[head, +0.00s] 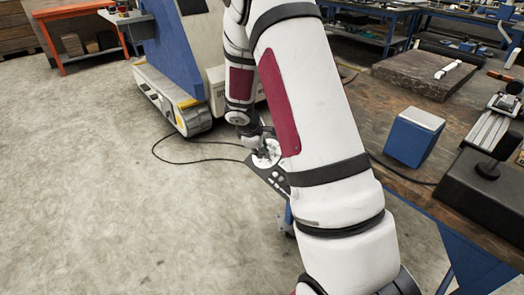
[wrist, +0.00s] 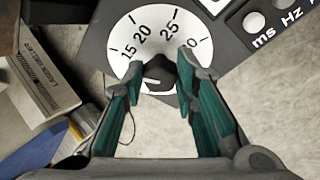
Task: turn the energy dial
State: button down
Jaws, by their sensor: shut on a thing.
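The energy dial is a round white face (wrist: 160,30) with black marks reading 15, 20, 25 and 0, and a black knob (wrist: 158,74) at its centre. In the wrist view my gripper (wrist: 160,70) has one teal-padded finger on each side of the knob, shut on it. The knob's lower part is partly hidden between the fingers. In the head view the white dial (head: 268,153) sits on a dark panel, partly covered by my gripper (head: 258,143) reaching down from above.
The dark panel (wrist: 231,45) carries round buttons and the labels "ms" and "Hz" to the right of the dial. A black cable (head: 165,158) loops over the floor. A wooden bench with a blue box (head: 413,137) stands at the right. The floor at left is clear.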

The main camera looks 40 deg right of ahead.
dwell(0.3)
jog(key=c, duration=1.3)
grip_release()
jog(key=v, duration=1.2)
